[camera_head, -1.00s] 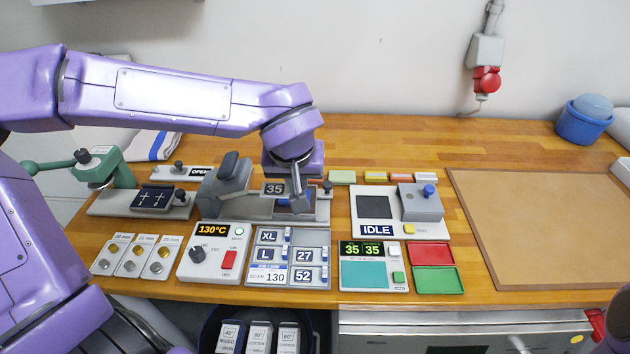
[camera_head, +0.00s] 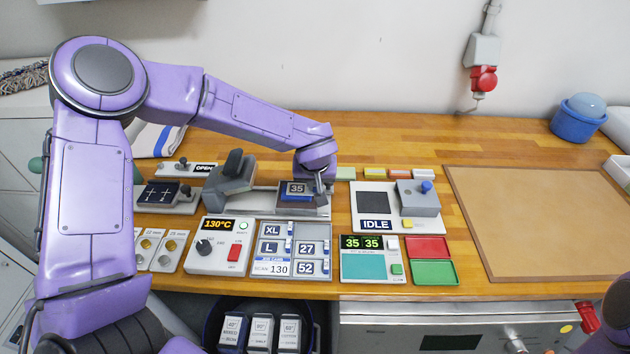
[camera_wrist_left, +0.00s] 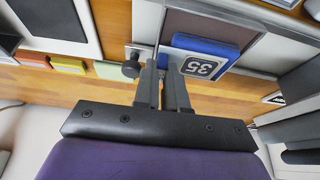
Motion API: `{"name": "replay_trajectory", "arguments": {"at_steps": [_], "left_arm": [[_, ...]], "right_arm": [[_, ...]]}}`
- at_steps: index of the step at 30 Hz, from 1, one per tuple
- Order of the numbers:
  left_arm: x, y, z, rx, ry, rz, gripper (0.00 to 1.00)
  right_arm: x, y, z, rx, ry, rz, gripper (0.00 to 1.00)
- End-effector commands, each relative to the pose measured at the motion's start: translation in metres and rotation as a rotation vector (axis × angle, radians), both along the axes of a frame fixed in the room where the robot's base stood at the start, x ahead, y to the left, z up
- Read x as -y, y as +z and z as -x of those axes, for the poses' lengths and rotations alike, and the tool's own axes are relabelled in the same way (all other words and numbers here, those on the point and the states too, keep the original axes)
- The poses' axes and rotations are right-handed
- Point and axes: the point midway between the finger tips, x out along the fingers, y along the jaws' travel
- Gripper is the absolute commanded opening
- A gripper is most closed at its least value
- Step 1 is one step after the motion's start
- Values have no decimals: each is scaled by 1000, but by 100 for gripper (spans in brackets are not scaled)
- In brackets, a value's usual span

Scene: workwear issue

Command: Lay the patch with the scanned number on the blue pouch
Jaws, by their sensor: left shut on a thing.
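The dark patch with a white 35 (camera_head: 297,188) is at the blue pouch (camera_head: 297,198) on the press's lower plate. My left gripper (camera_head: 321,187) is shut at the patch's right edge. In the left wrist view, the patch (camera_wrist_left: 203,68) is over the near part of the blue pouch (camera_wrist_left: 207,46), and the closed fingers (camera_wrist_left: 165,72) are at the patch's edge. I cannot tell whether the patch touches the pouch. The pouch's far part shows; the rest is under the patch. My right gripper is out of view.
The press head (camera_head: 230,180) is swung left of the pouch. The scanner display (camera_head: 364,243) reads 35 35. The patch rack (camera_head: 272,268) stands in front, a machine reading IDLE (camera_head: 376,224) stands right, and a bare brown mat (camera_head: 545,220) lies further right.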

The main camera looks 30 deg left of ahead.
Motion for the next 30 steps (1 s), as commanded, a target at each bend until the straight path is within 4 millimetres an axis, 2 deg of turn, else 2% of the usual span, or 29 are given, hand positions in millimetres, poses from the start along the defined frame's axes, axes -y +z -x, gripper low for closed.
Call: {"name": "replay_trajectory", "arguments": {"at_steps": [5, 6, 8, 16, 19, 30], "left_arm": [[0, -2, 0, -1, -1, 0, 0], [0, -2, 0, -1, -1, 0, 21], [0, -2, 0, -1, 0, 0, 37], [0, -2, 0, 0, 0, 0, 37], [1, 7, 2, 2, 2, 2, 37], [16, 88, 32, 4, 1, 2, 37]], "right_arm": [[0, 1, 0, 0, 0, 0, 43], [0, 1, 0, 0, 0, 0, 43], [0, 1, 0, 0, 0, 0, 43], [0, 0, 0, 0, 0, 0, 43], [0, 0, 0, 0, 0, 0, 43], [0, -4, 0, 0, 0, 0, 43]]}}
